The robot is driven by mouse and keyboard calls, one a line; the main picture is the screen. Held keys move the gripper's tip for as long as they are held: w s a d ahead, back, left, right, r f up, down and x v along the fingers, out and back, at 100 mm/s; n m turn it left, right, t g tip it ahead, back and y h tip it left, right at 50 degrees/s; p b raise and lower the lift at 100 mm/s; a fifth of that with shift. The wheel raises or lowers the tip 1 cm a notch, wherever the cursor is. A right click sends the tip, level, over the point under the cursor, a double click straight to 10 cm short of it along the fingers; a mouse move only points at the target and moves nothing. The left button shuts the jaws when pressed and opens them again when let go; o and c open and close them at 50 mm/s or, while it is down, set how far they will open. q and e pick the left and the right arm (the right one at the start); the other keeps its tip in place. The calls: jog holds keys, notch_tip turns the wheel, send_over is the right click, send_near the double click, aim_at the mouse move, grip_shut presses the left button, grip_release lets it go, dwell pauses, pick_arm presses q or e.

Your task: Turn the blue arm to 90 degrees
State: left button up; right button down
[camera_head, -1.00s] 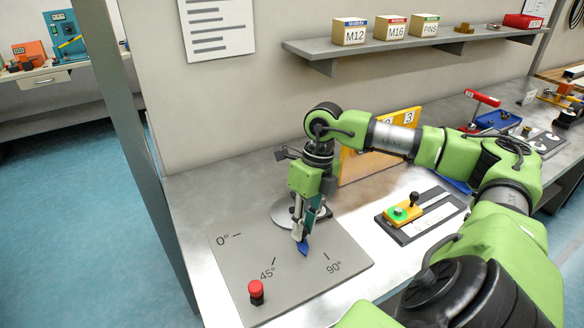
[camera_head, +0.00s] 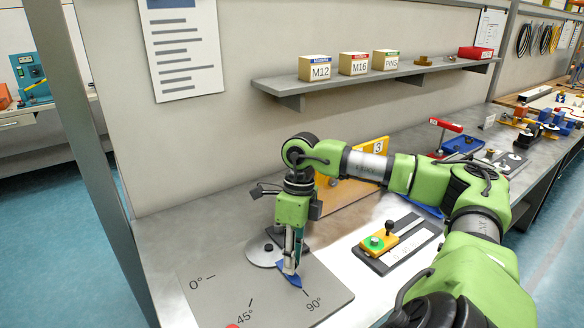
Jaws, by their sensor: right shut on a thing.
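The blue arm (camera_head: 289,277) lies over the grey dial plate (camera_head: 222,295), mostly hidden by my right gripper (camera_head: 290,266). Its blue pointed tip lies near the 90° mark (camera_head: 307,294), between that mark and the 45° mark, closer to 90°. My right gripper points down from above and is shut on the blue arm. The round metal disc (camera_head: 262,252) that the arm sits on shows behind the gripper. My left gripper is not in view.
A red knob (camera_head: 232,325) is cut off at the bottom edge. A yellow panel (camera_head: 372,146) stands behind my arm. A shelf (camera_head: 300,86) with boxes hangs on the wall.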

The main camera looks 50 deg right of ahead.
jog(key=c, duration=1.8)
grip_release()
jog(key=shift+r, duration=0.1)
jog(key=r, duration=0.4)
jog(key=d+r, duration=0.1)
jog(key=r, duration=0.2)
jog(key=d+r, duration=0.1)
jog(key=r, duration=0.3)
jog(key=shift+w+d+r, duration=0.1)
jog(key=shift+w+r, duration=0.25)
jog(key=shift+w, duration=0.05)
